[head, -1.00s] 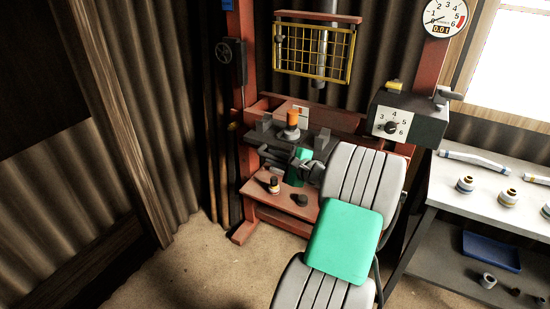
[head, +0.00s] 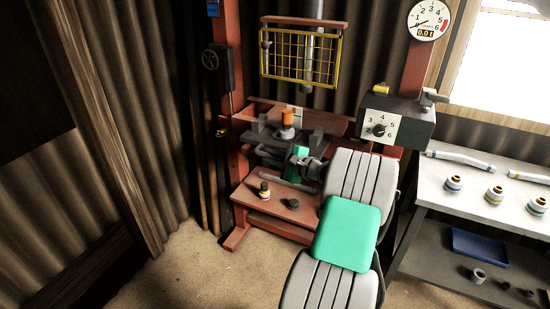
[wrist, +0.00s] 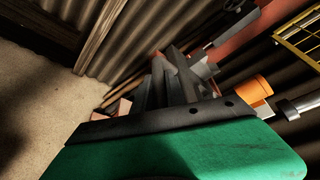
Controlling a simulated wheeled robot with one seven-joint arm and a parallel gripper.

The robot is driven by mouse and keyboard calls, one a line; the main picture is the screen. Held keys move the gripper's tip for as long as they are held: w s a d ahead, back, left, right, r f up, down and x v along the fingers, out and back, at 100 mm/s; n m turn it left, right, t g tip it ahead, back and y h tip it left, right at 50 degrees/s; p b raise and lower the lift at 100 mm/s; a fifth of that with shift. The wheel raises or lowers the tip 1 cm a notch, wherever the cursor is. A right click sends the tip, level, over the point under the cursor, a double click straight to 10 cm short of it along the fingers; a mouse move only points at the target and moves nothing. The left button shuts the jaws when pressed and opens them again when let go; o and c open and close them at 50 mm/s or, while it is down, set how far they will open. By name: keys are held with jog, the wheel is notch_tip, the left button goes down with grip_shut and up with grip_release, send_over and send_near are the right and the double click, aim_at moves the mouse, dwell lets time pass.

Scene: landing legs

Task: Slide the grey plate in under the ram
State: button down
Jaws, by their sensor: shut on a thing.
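The ram (head: 308,75) is a metal cylinder hanging behind the yellow mesh guard; its end also shows at the right edge of the wrist view (wrist: 302,105). Below it, a dark grey plate (head: 312,139) appears to lie level at the press bed, near an orange-topped piece (head: 287,118) and dark grey blocks (head: 261,130). My gripper (head: 288,156) is at the front of the press, just below and in front of these. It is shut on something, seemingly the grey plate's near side. The fingertips and contact are too small and dark to make out.
The red press frame (head: 240,90) has a lower shelf (head: 275,208) with a small bottle (head: 264,190) and a dark knob-like piece (head: 292,203). A control box (head: 410,118) stands at right, beside a bench (head: 455,190) with fittings. Open floor lies at left.

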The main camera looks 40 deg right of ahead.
jog(key=c, duration=1.4)
grip_release()
jog(key=shift+o, duration=0.2)
jog(key=v, duration=0.7)
jog(key=shift+s+r, duration=0.15)
jog(key=shift+s, duration=0.25)
